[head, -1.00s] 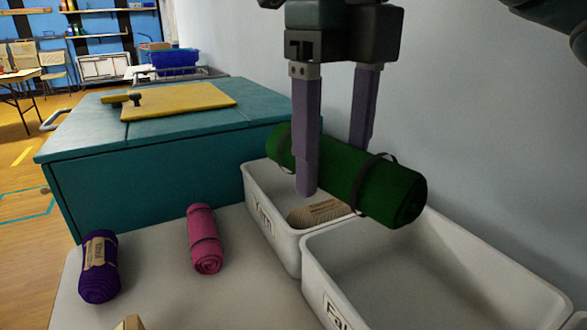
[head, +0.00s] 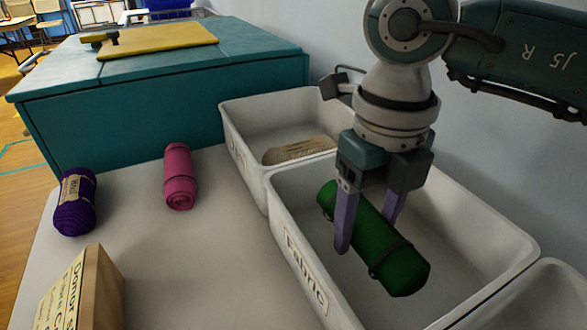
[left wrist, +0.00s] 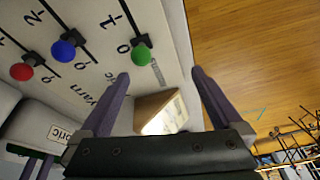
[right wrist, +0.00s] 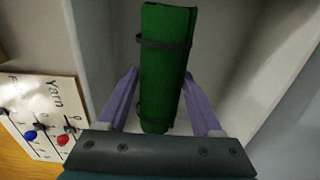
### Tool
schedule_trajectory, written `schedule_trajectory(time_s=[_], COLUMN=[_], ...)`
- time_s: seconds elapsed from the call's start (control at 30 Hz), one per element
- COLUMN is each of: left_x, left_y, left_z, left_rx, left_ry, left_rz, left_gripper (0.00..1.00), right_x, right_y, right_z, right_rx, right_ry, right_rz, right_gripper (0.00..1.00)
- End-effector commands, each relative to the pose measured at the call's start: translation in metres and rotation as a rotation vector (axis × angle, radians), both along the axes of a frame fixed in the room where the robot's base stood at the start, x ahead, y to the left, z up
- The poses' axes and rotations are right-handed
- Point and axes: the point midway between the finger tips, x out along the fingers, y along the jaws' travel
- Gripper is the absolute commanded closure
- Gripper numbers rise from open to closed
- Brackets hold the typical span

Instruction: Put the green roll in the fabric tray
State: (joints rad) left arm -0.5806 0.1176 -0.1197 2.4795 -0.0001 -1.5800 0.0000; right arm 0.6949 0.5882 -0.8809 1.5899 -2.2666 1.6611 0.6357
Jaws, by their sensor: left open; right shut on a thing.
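The green roll (head: 402,268), with dark straps, is between the fingers of my right gripper (head: 367,230). The gripper is shut on it. The roll is tilted and lies within the outline of the white tray labelled Fabric (head: 304,272); I cannot tell if it touches the tray floor. In the right wrist view the roll (right wrist: 164,60) runs lengthwise between the fingers (right wrist: 160,78). My left gripper is outside the head view. In the left wrist view its fingers (left wrist: 160,78) are apart with nothing between them.
The yarn tray (head: 240,148) behind holds a beige roll (head: 298,150). A bead board (left wrist: 90,45) shows in the left wrist view. A wall is at right.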

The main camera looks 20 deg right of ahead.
Motion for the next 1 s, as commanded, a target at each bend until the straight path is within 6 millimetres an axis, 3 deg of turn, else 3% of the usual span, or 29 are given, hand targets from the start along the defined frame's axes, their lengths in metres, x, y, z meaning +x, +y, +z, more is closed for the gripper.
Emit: schedule_trajectory(time_s=[0.33,0.77,0.8,1.0], left_x=[0.0,0.0,0.0,0.0], left_y=[0.0,0.001,0.001,0.001], left_z=[-0.012,-0.015,-0.014,-0.013], left_rx=[0.002,0.005,0.005,0.004], left_ry=[0.0,-0.001,-0.001,-0.002], left_rz=[-0.002,-0.004,-0.004,-0.004], left_gripper=[0.0,0.0,0.0,0.0], right_x=[-0.001,0.0,0.0,0.0], right_y=[0.0,0.0,0.0,0.0], right_z=[-0.045,-0.052,-0.05,-0.05], right_rx=[0.0,-0.001,0.0,0.0], right_ry=[0.002,0.001,0.001,0.001], right_rz=[0.001,0.001,0.001,0.001], right_gripper=[0.92,0.92,0.29,0.06])
